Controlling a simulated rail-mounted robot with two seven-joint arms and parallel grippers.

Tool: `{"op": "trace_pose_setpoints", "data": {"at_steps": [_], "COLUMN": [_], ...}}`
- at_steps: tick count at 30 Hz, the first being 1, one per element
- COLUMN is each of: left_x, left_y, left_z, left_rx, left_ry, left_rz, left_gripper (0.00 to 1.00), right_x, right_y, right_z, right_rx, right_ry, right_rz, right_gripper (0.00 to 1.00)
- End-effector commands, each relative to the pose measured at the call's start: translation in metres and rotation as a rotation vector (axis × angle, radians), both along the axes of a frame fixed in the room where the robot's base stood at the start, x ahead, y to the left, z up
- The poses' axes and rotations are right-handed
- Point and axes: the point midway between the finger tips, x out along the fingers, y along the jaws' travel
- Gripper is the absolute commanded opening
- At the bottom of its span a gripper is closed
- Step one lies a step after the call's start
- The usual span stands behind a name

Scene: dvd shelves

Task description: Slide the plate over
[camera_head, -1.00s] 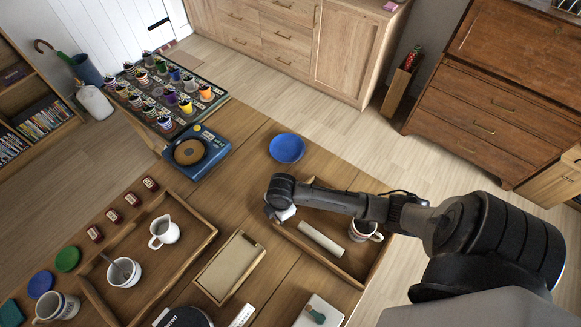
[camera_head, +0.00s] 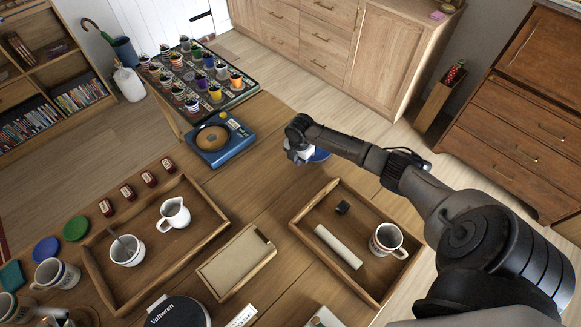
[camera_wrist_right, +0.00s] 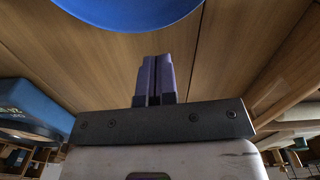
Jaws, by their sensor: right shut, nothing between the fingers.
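The blue plate (camera_head: 319,155) lies on the wooden table, beyond the right tray, and is partly hidden behind my right wrist and forearm in the head view. In the right wrist view its curved edge (camera_wrist_right: 130,12) shows at the top. My right gripper (camera_wrist_right: 156,60) is shut and empty, with its two purple fingers pressed together. The fingertips point toward the plate, with a strip of bare wood between them in that view. Whether they are at table height, I cannot tell. My left gripper is not in view.
The right tray (camera_head: 291,224) holds a mug (camera_head: 386,240), a pale cylinder and a small dark block. A blue scale-like device (camera_head: 219,142) stands left of the plate, near a rack of small pots (camera_head: 200,80). Bare wood (camera_head: 262,185) lies between device and tray.

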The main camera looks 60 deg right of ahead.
Motion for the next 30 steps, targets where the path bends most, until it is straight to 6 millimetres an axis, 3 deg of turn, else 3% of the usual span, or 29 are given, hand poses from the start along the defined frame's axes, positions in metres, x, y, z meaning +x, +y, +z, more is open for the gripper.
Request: {"op": "trace_pose_setpoints", "data": {"at_steps": [8, 15, 26, 30], "left_x": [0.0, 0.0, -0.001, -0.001], "left_y": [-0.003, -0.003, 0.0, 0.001], "left_z": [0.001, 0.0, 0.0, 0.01], "left_rx": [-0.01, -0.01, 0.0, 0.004], "left_ry": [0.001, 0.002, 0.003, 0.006], "left_rz": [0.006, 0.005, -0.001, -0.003], "left_gripper": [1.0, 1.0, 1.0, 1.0], "right_x": [-0.003, -0.002, -0.003, -0.002], "right_y": [-0.037, -0.035, -0.035, -0.022], "right_z": [0.0, -0.015, -0.016, -0.013], "right_rx": [0.0, 0.0, 0.0, 0.002], "right_ry": [0.0, -0.001, 0.0, 0.001], "right_rz": [-0.002, 0.0, -0.001, 0.003], "right_gripper": [0.0, 0.0, 0.0, 0.0]}}
